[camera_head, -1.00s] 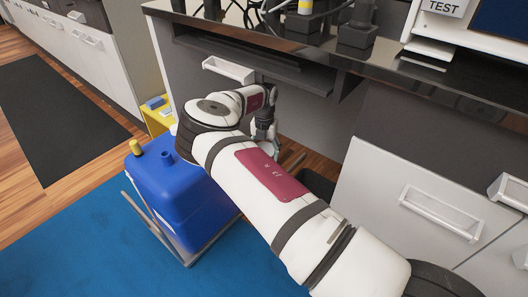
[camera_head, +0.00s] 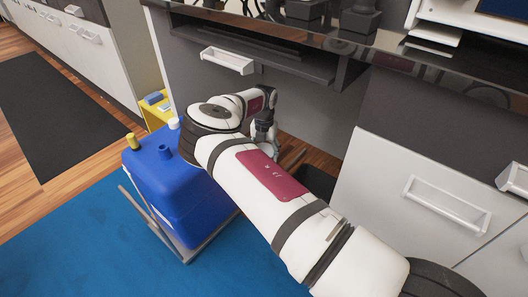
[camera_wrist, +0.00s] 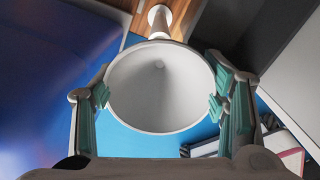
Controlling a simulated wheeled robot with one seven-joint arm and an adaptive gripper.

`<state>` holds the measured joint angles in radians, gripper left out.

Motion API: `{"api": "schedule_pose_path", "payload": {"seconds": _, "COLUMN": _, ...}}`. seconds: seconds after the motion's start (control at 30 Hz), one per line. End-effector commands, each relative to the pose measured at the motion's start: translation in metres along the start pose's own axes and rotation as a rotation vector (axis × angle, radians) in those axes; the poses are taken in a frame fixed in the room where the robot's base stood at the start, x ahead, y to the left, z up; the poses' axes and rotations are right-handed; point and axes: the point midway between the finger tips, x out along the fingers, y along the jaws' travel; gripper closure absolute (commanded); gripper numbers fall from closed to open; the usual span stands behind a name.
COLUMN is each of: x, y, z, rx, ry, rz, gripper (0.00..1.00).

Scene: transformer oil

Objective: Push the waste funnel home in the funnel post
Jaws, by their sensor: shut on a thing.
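In the head view my gripper (camera_head: 265,134) is partly behind my arm, and the funnel is hidden there.
A blue canister (camera_head: 165,190) with a yellow cap stands on a tray (camera_head: 190,258) left of my arm. A white round piece (camera_head: 174,123) shows behind it. A yellow box (camera_head: 155,113) lies farther back. The black counter (camera_head: 400,58) and drawers (camera_head: 430,180) are to the right.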

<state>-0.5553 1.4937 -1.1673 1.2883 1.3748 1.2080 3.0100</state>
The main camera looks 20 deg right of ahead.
Motion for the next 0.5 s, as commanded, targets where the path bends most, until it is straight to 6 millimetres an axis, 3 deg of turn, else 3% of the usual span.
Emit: {"api": "schedule_pose_path", "payload": {"seconds": 0.5, "x": 0.0017, "y": -0.0010, "z": 0.0044, "rx": 0.001, "ry": -0.001, "rz": -0.003, "gripper": 0.61}}
